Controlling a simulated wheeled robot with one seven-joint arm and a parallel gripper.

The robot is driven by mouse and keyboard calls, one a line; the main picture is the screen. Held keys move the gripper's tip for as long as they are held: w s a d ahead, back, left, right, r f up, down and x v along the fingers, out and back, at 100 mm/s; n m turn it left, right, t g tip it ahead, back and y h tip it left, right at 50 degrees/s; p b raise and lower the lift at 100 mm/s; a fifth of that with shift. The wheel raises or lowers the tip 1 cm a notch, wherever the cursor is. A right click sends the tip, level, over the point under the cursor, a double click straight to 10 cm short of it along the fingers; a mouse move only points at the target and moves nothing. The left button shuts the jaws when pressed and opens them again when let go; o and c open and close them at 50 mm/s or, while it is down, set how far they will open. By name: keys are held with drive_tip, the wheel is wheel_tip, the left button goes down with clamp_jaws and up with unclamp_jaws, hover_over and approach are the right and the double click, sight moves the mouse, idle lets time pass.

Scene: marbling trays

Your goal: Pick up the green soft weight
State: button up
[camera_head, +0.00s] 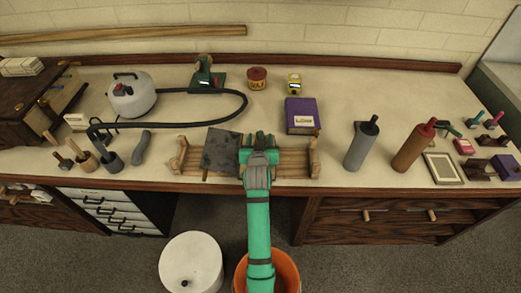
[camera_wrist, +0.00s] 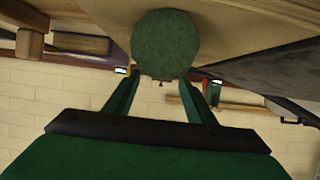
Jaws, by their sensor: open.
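The green soft weight (camera_wrist: 165,45) shows in the wrist view as a dark green, speckled round shape at the top middle. My gripper (camera_wrist: 162,82) is open, with one green finger on each side below the weight. The lower edge of the weight lies around the level of the fingertips; I cannot tell whether they touch it. In the head view my gripper (camera_head: 258,143) is over the wooden rack (camera_head: 293,164) at the table's front. The weight cannot be made out there, and my arm covers part of that spot.
A dark slate-like sheet (camera_head: 222,150) lies just left of my gripper. A hose (camera_head: 195,122) curves across the left.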

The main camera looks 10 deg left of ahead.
sight(261, 135)
drive_tip(key=x, duration=0.4)
drive_tip(key=shift+w+f, duration=0.1)
drive_tip(key=shift+f, duration=0.05)
clamp_jaws()
